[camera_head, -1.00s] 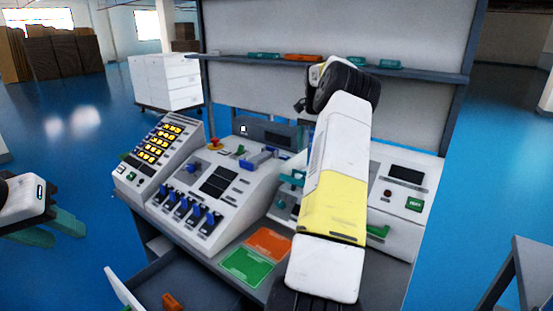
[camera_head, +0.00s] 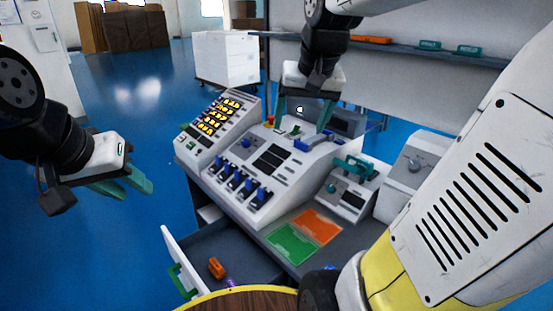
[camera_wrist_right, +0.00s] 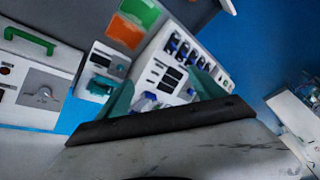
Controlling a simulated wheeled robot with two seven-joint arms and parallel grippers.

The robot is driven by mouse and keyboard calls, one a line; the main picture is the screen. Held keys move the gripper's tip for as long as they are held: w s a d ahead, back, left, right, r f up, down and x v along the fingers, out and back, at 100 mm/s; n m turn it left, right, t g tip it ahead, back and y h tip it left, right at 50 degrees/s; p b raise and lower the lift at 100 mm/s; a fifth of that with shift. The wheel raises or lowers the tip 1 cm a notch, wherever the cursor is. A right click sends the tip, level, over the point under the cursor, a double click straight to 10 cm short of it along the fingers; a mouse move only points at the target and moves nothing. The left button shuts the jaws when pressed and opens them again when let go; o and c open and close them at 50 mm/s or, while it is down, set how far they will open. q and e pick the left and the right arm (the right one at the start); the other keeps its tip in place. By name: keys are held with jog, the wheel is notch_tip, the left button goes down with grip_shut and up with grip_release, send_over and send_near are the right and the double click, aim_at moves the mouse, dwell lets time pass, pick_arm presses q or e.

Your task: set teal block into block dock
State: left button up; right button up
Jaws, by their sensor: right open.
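Two teal blocks lie on the back shelf at the upper right of the head view, one (camera_head: 430,45) left of the other (camera_head: 468,49). I cannot tell which part is the block dock. My right gripper (camera_head: 304,112) points down over the sloped console (camera_head: 255,165). Its teal fingers are apart with nothing seen between them. In the right wrist view its fingers (camera_wrist_right: 165,95) are also spread, with the console beyond. My left gripper (camera_head: 122,184) hangs over the floor at the left, fingers apart and empty, clear of the bench.
An orange block (camera_head: 372,40) lies on the shelf. Green (camera_head: 292,243) and orange (camera_head: 317,227) pads lie on the bench top. An open drawer (camera_head: 245,254) holds an orange item (camera_head: 216,268). A small box with a teal handle (camera_head: 352,168) stands right of the console.

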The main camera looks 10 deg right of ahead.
jog(key=s+a+f+n, duration=0.1)
jog(key=s+a+f, duration=0.1)
jog(key=s, duration=0.3)
jog(key=s+a+f+n+t+y, duration=0.1)
jog(key=s+a+f, duration=0.1)
jog(key=s, duration=0.3)
jog(key=shift+s+a+f+n+y, duration=0.2)
jog(key=shift+a+f+n+y, duration=0.15)
jog(key=shift+a, duration=0.4)
